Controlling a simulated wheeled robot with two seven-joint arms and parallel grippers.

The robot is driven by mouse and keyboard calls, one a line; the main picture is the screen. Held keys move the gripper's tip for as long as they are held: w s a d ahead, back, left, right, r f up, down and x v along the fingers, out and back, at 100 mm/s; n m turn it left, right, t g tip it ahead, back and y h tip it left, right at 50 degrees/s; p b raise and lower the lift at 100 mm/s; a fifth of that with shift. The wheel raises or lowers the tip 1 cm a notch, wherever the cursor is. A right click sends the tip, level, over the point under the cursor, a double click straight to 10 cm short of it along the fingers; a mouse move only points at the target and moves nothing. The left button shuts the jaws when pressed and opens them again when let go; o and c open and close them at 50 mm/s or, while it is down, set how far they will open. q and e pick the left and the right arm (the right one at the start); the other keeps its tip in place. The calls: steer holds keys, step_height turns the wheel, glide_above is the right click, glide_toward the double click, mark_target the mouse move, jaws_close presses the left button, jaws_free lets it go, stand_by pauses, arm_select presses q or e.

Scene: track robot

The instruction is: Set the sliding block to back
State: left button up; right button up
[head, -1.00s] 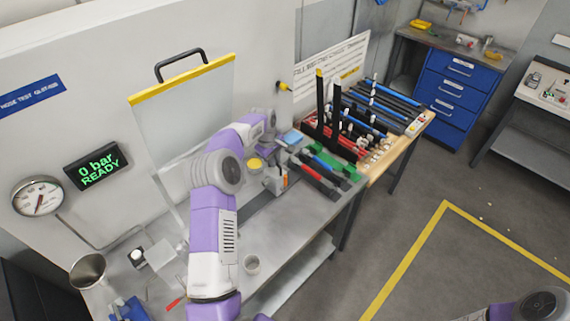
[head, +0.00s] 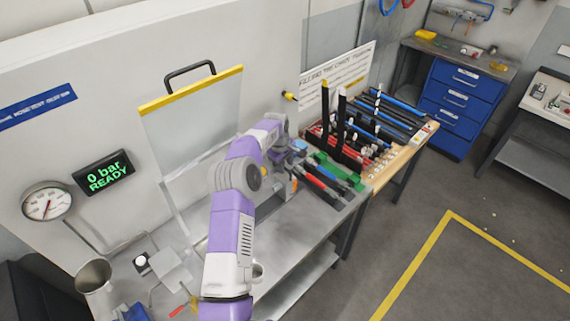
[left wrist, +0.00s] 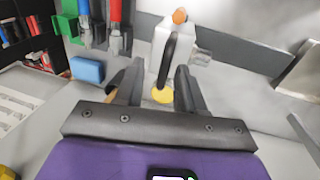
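A pale block with an upright black handle (left wrist: 170,58) and an orange knob (left wrist: 180,15) stands just ahead of my left gripper in the left wrist view; I take it to be the sliding block. My left gripper (left wrist: 158,88) is open, its two dark fingers either side of the handle's lower part in the picture. Whether the handle is truly between them in depth, I cannot tell. A yellow disc (left wrist: 162,96) shows below the handle. In the head view my left arm hides most of the block; the orange part (head: 294,186) shows beside the wrist. My right gripper is out of view.
A clear guard with a yellow top edge (head: 190,97) stands behind the steel bench (head: 280,245). Hoses in a green rack (head: 335,172) lie close to the wrist. A blue block (left wrist: 87,70) sits left of the fingers. The bench's front is mostly free.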

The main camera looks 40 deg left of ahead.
mark_target(282, 178)
arm_select(q)
step_height(282, 178, up, 7)
steer(key=s, duration=0.1)
steer(key=shift+s+r, duration=0.2)
steer(key=shift+a, duration=0.1)
stand_by(0.5)
